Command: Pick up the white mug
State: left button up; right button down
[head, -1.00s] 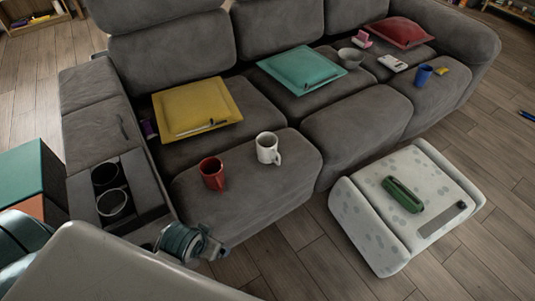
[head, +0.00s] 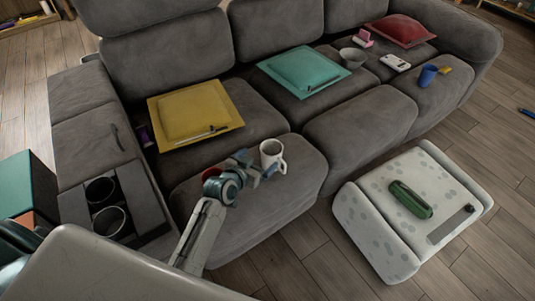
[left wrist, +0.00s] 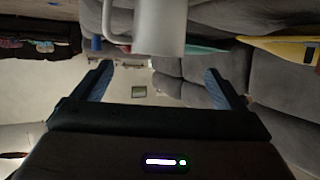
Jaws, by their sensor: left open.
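The white mug (head: 271,151) stands upright on the front seat of the grey sofa, its handle on the right in the head view. In the left wrist view the mug (left wrist: 160,30) is close, at the top, above the space between the fingertips, with its handle to the left. My left gripper (head: 256,165) is open and empty, just left of and in front of the mug. Its two fingers (left wrist: 157,80) are spread wide in the wrist view. I cannot tell whether a finger touches the mug. My right gripper is not in view.
A red mug (head: 211,173) is mostly hidden behind my left gripper. A yellow cushion (head: 190,108) lies behind, a teal cushion (head: 300,70) further right. A console with two cup holders (head: 108,220) is at left. A speckled footstool (head: 362,210) stands at right.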

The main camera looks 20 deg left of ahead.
aim_at(265, 155)
pick_arm(q)
jog(key=w, duration=0.1)
jog(key=w+d, duration=0.1)
jog(key=w+f, duration=0.1)
jog(key=shift+w+d, duration=0.1)
jog(key=shift+d, duration=0.15)
jog(key=shift+w+f, duration=0.25)
jog(key=shift+w, duration=0.3)
jog(key=x, duration=0.4)
jog(key=shift+w+a+b, duration=0.1)
jog(key=shift+w+b, duration=0.3)
jog(key=c, duration=1.6)
